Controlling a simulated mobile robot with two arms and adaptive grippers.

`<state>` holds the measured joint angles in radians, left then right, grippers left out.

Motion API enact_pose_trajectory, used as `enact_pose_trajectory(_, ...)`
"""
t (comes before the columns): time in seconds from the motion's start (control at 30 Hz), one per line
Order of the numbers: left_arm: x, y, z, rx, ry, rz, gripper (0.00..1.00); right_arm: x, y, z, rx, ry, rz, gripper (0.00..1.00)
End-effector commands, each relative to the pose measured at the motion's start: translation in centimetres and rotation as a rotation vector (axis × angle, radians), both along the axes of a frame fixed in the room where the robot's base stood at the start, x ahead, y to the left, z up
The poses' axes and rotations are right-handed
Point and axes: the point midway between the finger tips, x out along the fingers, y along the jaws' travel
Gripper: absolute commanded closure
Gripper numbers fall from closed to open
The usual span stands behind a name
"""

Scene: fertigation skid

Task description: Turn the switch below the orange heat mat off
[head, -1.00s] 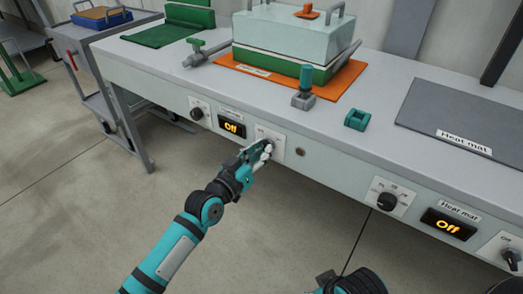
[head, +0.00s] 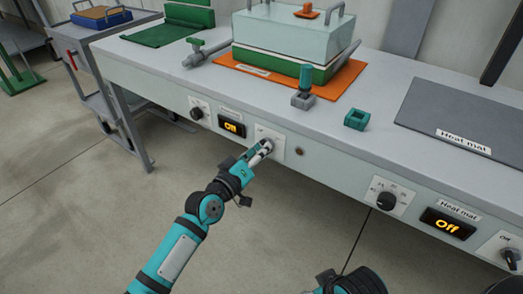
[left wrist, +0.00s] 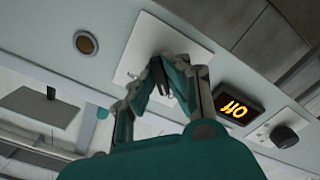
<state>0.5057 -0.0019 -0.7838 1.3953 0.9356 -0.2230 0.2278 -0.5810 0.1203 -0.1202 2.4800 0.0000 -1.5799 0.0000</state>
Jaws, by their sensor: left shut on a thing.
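The orange heat mat (head: 228,67) lies on the bench top under a pale box with a green base. Below it on the bench front is a white switch plate (head: 278,146), also in the left wrist view (left wrist: 197,36). My left gripper (head: 266,146) is shut on the plate's dark switch knob (left wrist: 158,76). The fingers hide much of the knob and its markings. The display (head: 231,127) left of this plate reads "Off" and shows upside down in the left wrist view (left wrist: 233,108). My right gripper is not in view.
Another knob (head: 196,113) sits left of the display. A small round fitting (head: 300,151) is right of the gripped switch. Farther right are a grey heat mat (head: 458,115), a knob (head: 387,201) and a second "Off" display (head: 448,224). A trolley stands at left.

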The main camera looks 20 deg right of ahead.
Motion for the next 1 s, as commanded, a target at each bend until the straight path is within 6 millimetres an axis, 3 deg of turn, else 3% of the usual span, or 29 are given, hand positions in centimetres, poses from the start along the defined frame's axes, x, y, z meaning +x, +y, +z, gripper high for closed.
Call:
enact_pose_trajectory(0.33, 0.0, 0.0, -0.2, -0.002, 0.008, -0.001, 1.0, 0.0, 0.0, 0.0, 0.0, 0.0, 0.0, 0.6)
enact_pose_trajectory(0.37, 0.0, 0.0, -0.2, -0.002, 0.008, -0.001, 0.85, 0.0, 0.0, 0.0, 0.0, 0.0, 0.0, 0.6)
enact_pose_trajectory(0.53, 0.0, 0.0, -0.1, -0.001, 0.006, 0.0, 0.65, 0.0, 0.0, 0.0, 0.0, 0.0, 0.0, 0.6)
enact_pose_trajectory(0.83, -0.2, 0.2, -0.1, -0.002, 0.003, 0.0, 0.65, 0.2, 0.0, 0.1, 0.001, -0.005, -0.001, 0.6)
enact_pose_trajectory(1.0, -1.5, 1.9, -0.2, -0.001, 0.003, 0.001, 0.65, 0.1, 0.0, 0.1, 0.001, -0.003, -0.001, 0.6)
